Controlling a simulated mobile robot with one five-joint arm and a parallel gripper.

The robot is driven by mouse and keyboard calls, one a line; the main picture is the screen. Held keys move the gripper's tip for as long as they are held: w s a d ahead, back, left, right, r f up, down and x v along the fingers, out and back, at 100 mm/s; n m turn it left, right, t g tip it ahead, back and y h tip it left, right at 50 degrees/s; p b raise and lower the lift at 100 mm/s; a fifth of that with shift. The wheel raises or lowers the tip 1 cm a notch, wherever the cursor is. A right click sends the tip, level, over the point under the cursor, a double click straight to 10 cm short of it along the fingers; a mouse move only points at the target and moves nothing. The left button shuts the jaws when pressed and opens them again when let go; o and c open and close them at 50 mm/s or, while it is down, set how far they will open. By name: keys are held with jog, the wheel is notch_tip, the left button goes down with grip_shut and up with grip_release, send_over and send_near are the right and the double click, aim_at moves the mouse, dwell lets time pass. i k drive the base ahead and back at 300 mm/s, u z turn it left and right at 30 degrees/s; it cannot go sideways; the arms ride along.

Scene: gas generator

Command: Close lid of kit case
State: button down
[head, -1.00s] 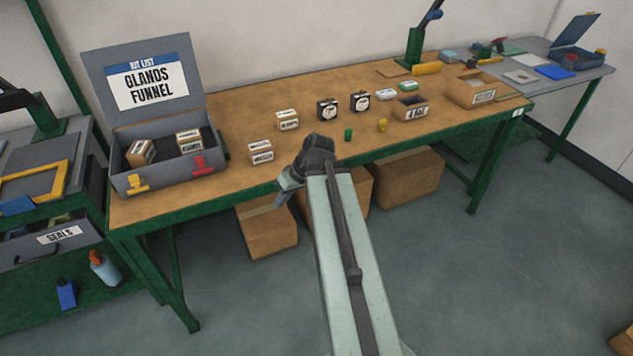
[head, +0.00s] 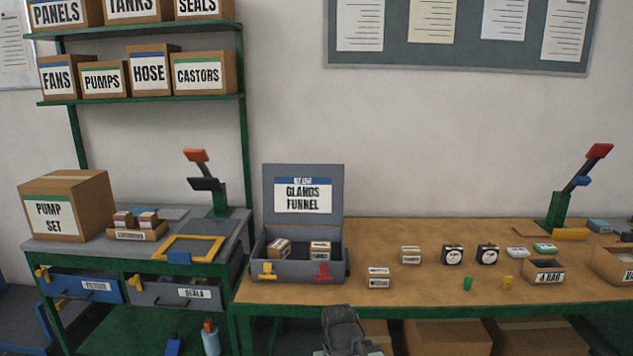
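The grey kit case (head: 297,269) stands on the left end of the wooden bench. Its lid (head: 303,196) is up, tilted back, with a label reading "KIT LIST GLANDS FUNNEL" on its inner face. A small labelled box (head: 279,248) and another small box (head: 320,248) sit inside the case. My gripper (head: 344,325) is at the bottom edge, in front of the bench and right of the case, touching nothing visible. Its fingers are not clear.
Small boxes, two black gauges (head: 452,255), and green and yellow pieces stand on the bench (head: 420,285) right of the case. A side table with a yellow frame (head: 192,248) and drawers is at left. A shelf of boxes (head: 140,99) hangs above it.

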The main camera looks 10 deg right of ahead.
aim_at(294, 193)
jog(key=u, duration=0.25)
jog(key=k, duration=0.1)
jog(key=u, duration=1.65)
jog(key=i, duration=1.15)
jog(key=z, duration=1.85)
